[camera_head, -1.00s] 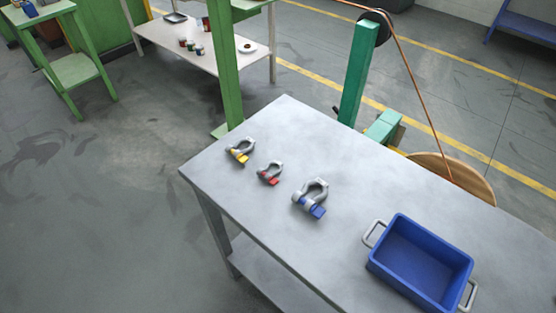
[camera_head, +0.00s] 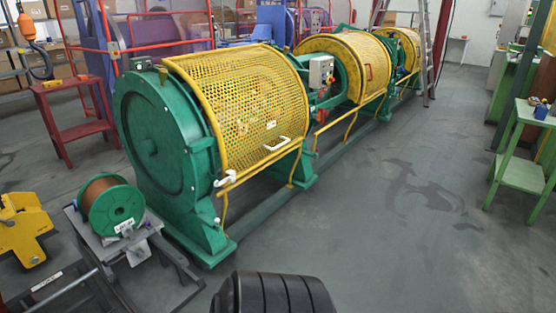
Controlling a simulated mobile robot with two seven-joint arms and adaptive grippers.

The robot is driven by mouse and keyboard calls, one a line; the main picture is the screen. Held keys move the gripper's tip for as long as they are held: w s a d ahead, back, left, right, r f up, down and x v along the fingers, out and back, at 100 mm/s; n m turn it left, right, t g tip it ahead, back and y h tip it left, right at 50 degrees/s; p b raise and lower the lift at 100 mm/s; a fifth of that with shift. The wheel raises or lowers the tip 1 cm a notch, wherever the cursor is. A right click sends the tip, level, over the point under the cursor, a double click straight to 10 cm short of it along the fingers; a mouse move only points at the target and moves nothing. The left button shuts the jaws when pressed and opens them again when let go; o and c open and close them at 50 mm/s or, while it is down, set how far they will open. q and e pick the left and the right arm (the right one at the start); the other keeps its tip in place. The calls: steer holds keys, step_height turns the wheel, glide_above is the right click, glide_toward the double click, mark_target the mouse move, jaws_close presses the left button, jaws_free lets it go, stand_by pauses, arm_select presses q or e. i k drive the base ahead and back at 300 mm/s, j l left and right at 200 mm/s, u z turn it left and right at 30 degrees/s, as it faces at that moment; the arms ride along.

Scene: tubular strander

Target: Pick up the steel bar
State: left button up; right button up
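A thin pale grey bar (camera_head: 66,290) shows at the lower left, slanting beside the low grey stand. I cannot tell whether it is the steel bar or part of a frame. No other loose bar is clear in this view. Neither of my grippers is in view.
The green strander with yellow mesh guards (camera_head: 250,105) runs back from the left centre. A green spool (camera_head: 112,207) sits on a low grey stand, with a yellow block (camera_head: 22,232) to its left. A red stool (camera_head: 75,120) and green table (camera_head: 522,172) stand apart. The right-centre floor is clear.

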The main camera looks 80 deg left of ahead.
mark_target(39, 305)
steer(key=k+u, duration=0.1)
steer(key=u, duration=0.25)
steer(key=k+u, duration=0.1)
steer(key=u, duration=0.25)
steer(key=k+j+u, duration=0.1)
steer(key=u, duration=2.3)
steer(key=i+j+u, duration=0.15)
steer(key=u, duration=0.3)
steer(key=i+u, duration=0.25)
steer(key=u, duration=0.25)
steer(key=i+u, duration=0.25)
steer(key=u, duration=0.2)
steer(key=i+l, duration=0.25)
steer(key=i, duration=0.25)
steer(key=i+l, duration=0.2)
steer(key=i+l+u, duration=0.1)
steer(key=i+l, duration=0.15)
steer(key=l, duration=0.15)
